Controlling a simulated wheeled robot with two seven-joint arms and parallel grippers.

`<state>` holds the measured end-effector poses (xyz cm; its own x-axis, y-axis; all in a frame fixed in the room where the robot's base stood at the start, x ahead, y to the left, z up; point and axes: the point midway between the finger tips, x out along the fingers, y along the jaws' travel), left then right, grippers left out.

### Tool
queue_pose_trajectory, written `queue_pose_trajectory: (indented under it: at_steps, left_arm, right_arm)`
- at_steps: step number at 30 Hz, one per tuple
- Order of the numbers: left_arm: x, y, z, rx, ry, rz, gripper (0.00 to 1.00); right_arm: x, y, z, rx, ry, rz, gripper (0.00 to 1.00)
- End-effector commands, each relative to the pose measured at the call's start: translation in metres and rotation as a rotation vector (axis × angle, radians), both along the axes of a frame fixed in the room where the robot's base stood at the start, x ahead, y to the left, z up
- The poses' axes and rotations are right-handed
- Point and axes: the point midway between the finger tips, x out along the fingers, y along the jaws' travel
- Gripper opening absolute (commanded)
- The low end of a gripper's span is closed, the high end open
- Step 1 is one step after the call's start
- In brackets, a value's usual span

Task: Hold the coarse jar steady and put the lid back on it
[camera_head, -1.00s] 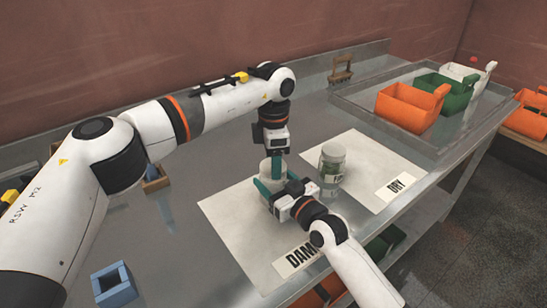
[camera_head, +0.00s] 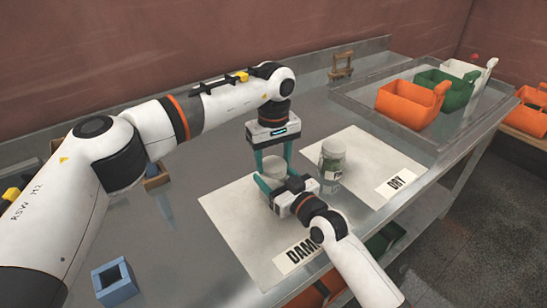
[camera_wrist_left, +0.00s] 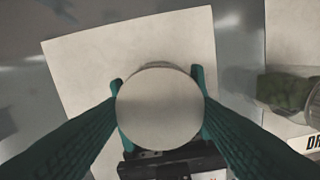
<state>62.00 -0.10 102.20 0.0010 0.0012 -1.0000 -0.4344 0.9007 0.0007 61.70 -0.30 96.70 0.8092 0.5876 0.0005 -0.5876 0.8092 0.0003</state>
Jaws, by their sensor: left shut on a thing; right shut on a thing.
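The coarse jar (camera_head: 274,168) stands on the left paper mat marked "DAM…" (camera_head: 238,222), mostly hidden by my grippers. Its round pale lid (camera_wrist_left: 160,107) fills the middle of the left wrist view, over the jar. My left gripper (camera_head: 273,165) points down from above, with its teal fingers shut on opposite sides of the lid. My right gripper (camera_head: 270,186) comes in from the front, low down, and is shut around the jar's body; its fingertips show beside the lid in the left wrist view. The seam between lid and jar is hidden.
A second lidded jar (camera_head: 332,160) with greenish contents stands close right on the "DRY" mat (camera_head: 372,155). Orange (camera_head: 412,103) and green (camera_head: 447,90) bins sit in a tray at the back right. A blue square holder (camera_head: 115,284) lies at front left.

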Motion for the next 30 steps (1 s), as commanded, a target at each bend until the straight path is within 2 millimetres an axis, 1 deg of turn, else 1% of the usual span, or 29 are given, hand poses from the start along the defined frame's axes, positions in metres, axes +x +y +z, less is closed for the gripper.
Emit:
queue_pose_trajectory:
  at_steps: [1, 6, 9, 12, 15, 17, 25, 26, 27, 29, 30]
  left_arm:
    - [0.0001, 0.0, 0.0007, -0.001, 0.0, -0.111, 0.36]
    - [0.0003, 0.0003, 0.0005, -0.001, -0.001, -0.51, 0.36]
    - [0.0004, 0.0003, 0.0005, -0.002, -0.001, -0.715, 0.36]
    - [0.0005, 0.0005, 0.0004, -0.001, -0.002, -0.864, 0.36]
    - [0.0006, 0.0005, 0.0005, -0.001, -0.002, -0.947, 0.36]
    - [0.0006, 0.0005, 0.0005, -0.001, -0.002, -0.968, 0.36]
    - [0.0008, 0.0006, 0.0006, -0.001, -0.002, -0.972, 0.36]
    - [0.0008, 0.0006, 0.0006, -0.001, -0.002, -0.972, 0.6]
    - [0.0008, 0.0006, 0.0006, -0.001, -0.002, -0.971, 0.66]
    - [0.0008, 0.0006, 0.0004, -0.001, -0.002, -0.971, 0.76]
    - [0.0007, 0.0007, 0.0003, -0.001, -0.002, -0.971, 0.78]
  right_arm:
    - [0.0, -0.0001, -0.0011, -0.002, 0.002, 0.0, 0.0]
    - [0.0, -0.0001, -0.0013, -0.002, 0.002, 0.0, 0.0]
    - [-0.0002, -0.0001, -0.0013, -0.002, 0.002, 0.0, 0.0]
    - [-0.0002, -0.0001, -0.0014, -0.002, 0.002, 0.0, 0.0]
    - [-0.0002, -0.0001, -0.0015, -0.002, 0.003, 0.0, 0.0]
    - [-0.0002, 0.0, -0.0016, -0.002, 0.003, 0.0, 0.0]
    - [-0.0002, 0.0, -0.0018, -0.002, 0.003, 0.0, 0.0]
    - [-0.0002, 0.0, -0.0018, -0.002, 0.003, 0.0, 0.0]
    - [-0.0003, 0.0, -0.0018, -0.002, 0.003, 0.0, 0.0]
    - [-0.0003, 0.0, -0.0018, -0.002, 0.003, 0.0, 0.0]
    - [-0.0003, 0.0, -0.0018, -0.002, 0.003, 0.0, 0.0]
